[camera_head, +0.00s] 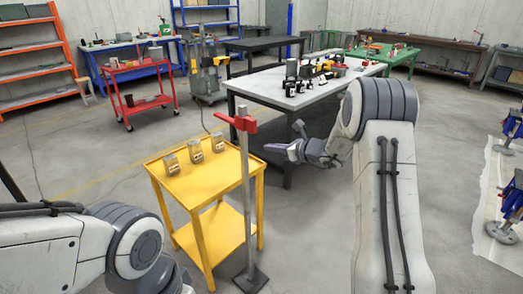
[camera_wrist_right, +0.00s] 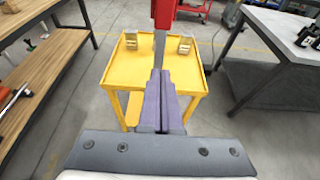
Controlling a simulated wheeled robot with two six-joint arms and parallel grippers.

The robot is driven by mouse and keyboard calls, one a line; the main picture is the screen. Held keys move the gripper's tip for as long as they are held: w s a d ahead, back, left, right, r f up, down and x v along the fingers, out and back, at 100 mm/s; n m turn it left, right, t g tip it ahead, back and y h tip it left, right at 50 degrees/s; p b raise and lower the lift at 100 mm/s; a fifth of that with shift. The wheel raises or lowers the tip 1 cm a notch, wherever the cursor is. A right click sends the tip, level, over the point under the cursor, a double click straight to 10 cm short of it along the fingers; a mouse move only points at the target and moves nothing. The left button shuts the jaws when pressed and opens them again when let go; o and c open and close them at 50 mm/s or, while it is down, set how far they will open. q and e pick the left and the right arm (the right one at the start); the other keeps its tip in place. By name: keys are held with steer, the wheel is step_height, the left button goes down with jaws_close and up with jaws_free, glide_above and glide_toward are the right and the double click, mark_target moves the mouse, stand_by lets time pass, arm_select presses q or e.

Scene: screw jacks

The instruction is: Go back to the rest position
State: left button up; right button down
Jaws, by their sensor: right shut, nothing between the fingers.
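My right gripper (camera_head: 290,149) is shut and empty in the head view. It hangs in the air to the right of the yellow table and the grey post, pointing left. In the right wrist view its two purple-grey fingers (camera_wrist_right: 160,100) lie together, with nothing between them. The grey post with a red top (camera_head: 244,170) stands upright on a dark base. It also shows in the right wrist view (camera_wrist_right: 160,48), beyond the fingertips and in line with them. My left arm shows at the lower left of the head view, but its gripper is not seen.
The yellow table (camera_head: 182,202) carries several small tan-grey blocks (camera_head: 195,150). A grey-topped workbench (camera_head: 255,85) with black, red and yellow parts stands behind my right gripper. A red cart (camera_head: 139,91) stands at the back left. Open floor lies between them.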

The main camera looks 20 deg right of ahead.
steer(key=s+a+r+n+g+y, duration=0.25)
steer(key=s+a+n+g, duration=0.85)
steer(key=s+a+n, duration=1.05)
steer(key=s+d+n+g+h+p, duration=0.1)
steer(key=s+n+h, duration=0.7)
steer(key=s+n, duration=0.8)
steer(key=s+p, duration=0.1)
steer(key=s, duration=0.7)
steer(key=shift+d+f, duration=0.35)
steer(key=shift+f, duration=0.05)
